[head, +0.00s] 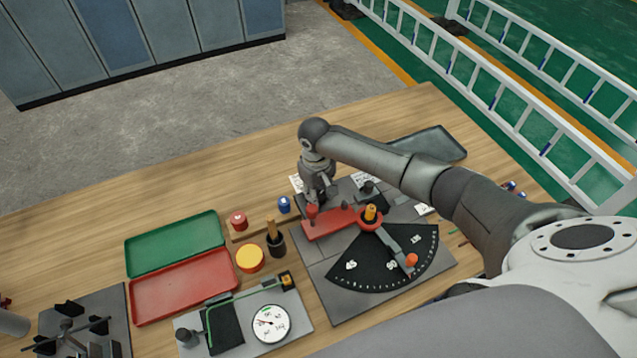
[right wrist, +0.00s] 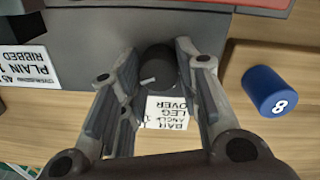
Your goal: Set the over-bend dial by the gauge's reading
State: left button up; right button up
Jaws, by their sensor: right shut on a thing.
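My right gripper (head: 318,192) reaches down at the back left of the bending plate (head: 320,268). In the right wrist view, its fingers (right wrist: 157,62) are shut on a dark round dial (right wrist: 158,68) with a white mark on its top. A printed label (right wrist: 166,112) lies by the dial, reading upside down. In the head view, the gripper hides this dial. The gauge (head: 271,323) has a round white face and sits on a grey plate at the front; its reading is too small to tell. My left gripper is not in view.
The red lever (head: 330,223) and black angle scale (head: 385,262) lie just in front of my right gripper. A blue numbered cylinder (head: 284,204) stands left of it. Green (head: 176,243) and red (head: 186,284) trays are farther left. The table's back left is clear.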

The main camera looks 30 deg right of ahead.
jog(key=m+p, duration=0.2)
jog(key=m, duration=0.1)
jog(key=shift+r+p, duration=0.15)
jog(key=shift+p, duration=0.25)
jog(key=shift+m+p, duration=0.7)
jog(key=shift+m, duration=0.3)
jog(key=shift+d, duration=0.1)
jog(key=o, duration=1)
notch_tip(320, 180, up, 12)
jog(key=shift+a, duration=0.3)
